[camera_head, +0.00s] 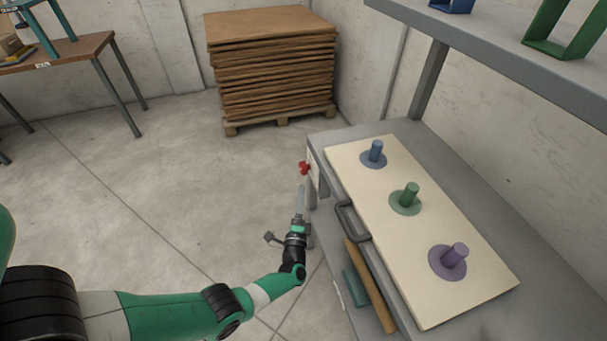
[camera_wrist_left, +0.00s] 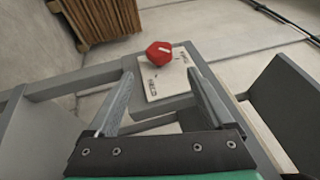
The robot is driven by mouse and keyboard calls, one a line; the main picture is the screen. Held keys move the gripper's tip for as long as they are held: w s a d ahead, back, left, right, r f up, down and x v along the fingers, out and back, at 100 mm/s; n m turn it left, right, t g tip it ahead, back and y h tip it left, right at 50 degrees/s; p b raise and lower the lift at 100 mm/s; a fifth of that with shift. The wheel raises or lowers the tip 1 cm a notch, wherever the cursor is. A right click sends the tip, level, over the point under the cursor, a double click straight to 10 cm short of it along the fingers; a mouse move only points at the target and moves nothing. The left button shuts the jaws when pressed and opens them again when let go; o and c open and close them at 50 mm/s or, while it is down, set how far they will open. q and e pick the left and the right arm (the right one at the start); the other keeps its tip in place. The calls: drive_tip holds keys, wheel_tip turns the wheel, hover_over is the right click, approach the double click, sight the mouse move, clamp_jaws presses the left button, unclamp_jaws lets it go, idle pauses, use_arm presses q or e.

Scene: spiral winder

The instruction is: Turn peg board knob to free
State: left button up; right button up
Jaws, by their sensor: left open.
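The red knob (camera_head: 304,168) sits on a small white plate at the far left end of the bench, beside the cream peg board (camera_head: 425,230). It also shows in the left wrist view (camera_wrist_left: 159,53), with a white mark on its face, just beyond the fingertips. The white plate (camera_wrist_left: 165,82) carries small dark labels that I cannot read. My left gripper (camera_head: 302,190) is open and empty, just short of the knob, with its fingers pointing toward it. In the wrist view the knob lies between the lines of the two fingers, apart from both. My right gripper is not in view.
The board carries a blue peg (camera_head: 376,150), a green peg (camera_head: 410,194) and a purple peg (camera_head: 454,255). A dark handle (camera_head: 352,222) sticks out from its left edge. A grey shelf (camera_head: 500,55) hangs above.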

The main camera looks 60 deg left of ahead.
sight(303, 174)
use_arm(q)
drive_tip(key=b+x, duration=0.5)
drive_tip(key=x, duration=0.5)
drive_tip(key=shift+w+a+b, duration=0.15)
drive_tip(key=shift+a+b, duration=0.2)
drive_tip(key=shift+w+a+r, duration=0.15)
drive_tip(key=shift+a, duration=0.05)
